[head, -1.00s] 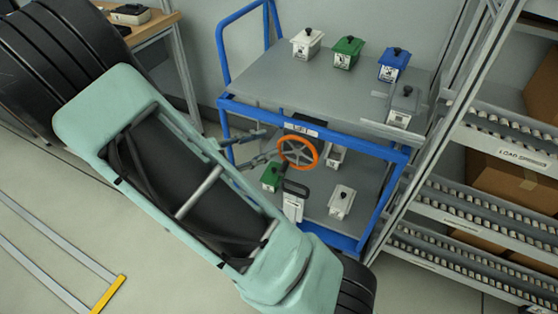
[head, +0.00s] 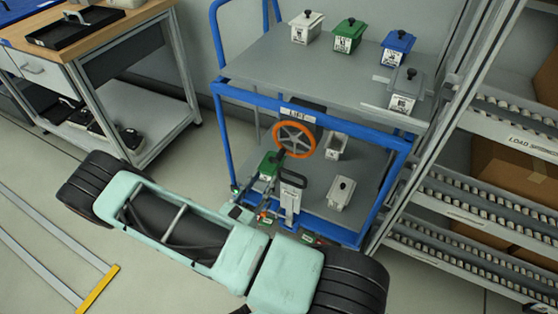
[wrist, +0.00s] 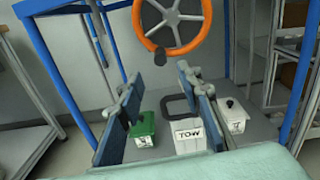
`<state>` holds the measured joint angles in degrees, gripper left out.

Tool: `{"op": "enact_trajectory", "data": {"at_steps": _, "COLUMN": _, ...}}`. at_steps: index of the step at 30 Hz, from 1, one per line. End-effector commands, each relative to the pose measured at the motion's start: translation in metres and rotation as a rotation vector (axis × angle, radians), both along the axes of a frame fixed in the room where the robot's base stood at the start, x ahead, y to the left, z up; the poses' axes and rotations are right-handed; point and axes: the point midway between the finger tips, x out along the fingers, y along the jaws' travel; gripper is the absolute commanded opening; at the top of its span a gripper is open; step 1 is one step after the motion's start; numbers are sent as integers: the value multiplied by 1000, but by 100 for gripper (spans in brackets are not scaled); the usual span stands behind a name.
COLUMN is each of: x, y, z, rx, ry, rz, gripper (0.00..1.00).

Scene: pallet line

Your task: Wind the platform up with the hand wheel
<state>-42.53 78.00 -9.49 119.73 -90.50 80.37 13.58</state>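The hand wheel (head: 295,139) is an orange ring with grey spokes on the front of the blue-framed lift cart, under a label reading LIFT. Its dark crank knob (wrist: 160,57) hangs at the lower rim. The grey platform (head: 265,75) is the cart's upper deck and carries white, green, blue and grey lidded boxes. My gripper (wrist: 165,97) is open and empty, below the wheel and apart from it. In the head view, my gripper is small and partly lost against the cart's lower front. The wheel's top is cut off in the wrist view.
A white TOW block with a dark loop handle (head: 290,198) stands at the cart's front, below the wheel. Green (head: 268,166) and white (head: 341,192) boxes sit on the lower deck. A roller rack (head: 470,215) is close on the right. A workbench (head: 120,45) stands left.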

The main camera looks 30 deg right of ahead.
Motion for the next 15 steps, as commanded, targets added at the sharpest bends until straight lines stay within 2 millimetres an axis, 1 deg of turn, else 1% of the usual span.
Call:
{"op": "enact_trajectory", "data": {"at_steps": 1, "x": 5, "y": -8, "z": 0, "rx": -1, "ry": -2, "rz": -5, "gripper": 33}}
{"op": "enact_trajectory", "data": {"at_steps": 9, "x": 36, "y": -49, "z": 0, "rx": -1, "ry": -3, "rz": -6, "gripper": 33}}
{"op": "enact_trajectory", "data": {"at_steps": 12, "x": 46, "y": -61, "z": 0, "rx": 0, "ry": -2, "rz": -6, "gripper": 33}}
{"op": "enact_trajectory", "data": {"at_steps": 15, "x": 53, "y": -69, "z": 0, "rx": 0, "ry": -2, "rz": -4, "gripper": 33}}
